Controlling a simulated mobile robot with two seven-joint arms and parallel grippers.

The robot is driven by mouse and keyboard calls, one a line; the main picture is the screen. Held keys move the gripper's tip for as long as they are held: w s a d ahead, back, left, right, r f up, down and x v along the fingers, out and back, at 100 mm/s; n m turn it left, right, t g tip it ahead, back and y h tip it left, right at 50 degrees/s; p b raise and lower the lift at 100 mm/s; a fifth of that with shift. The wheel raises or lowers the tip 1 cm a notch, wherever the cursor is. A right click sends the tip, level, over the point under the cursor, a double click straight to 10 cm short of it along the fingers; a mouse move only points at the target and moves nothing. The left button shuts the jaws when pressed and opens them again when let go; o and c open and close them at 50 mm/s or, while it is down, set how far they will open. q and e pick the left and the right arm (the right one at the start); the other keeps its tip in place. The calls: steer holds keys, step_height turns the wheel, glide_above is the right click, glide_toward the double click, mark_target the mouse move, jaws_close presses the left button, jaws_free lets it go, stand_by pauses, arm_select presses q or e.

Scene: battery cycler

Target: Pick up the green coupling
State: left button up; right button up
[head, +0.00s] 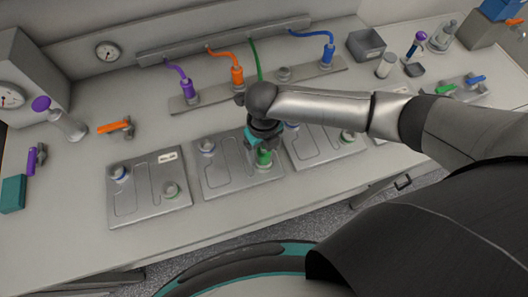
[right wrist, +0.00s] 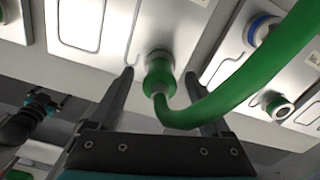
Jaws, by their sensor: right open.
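The green coupling (head: 264,158) sits at the lower right port of the middle metal plate (head: 215,178). In the right wrist view the coupling (right wrist: 158,78) has a thick green hose (right wrist: 225,100) bending away to the upper right. My right gripper (right wrist: 158,74) is open, with one finger on each side of the coupling and a visible gap on both sides. In the head view my right gripper (head: 258,145) comes down over the coupling and partly hides it. A dark part with a teal band, likely of my left arm, shows at the left of the wrist view; its jaws are unclear.
Similar plates stand left (head: 150,208) and right (head: 325,157) of the middle one. Behind them a rail (head: 212,98) carries purple (head: 188,90) and orange (head: 237,77) couplings with hoses. An orange-handled valve (head: 115,127) lies left. The front table strip is clear.

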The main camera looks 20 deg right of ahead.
steer(key=shift+f, duration=0.6)
steer(key=shift+c, duration=0.4)
jaws_close()
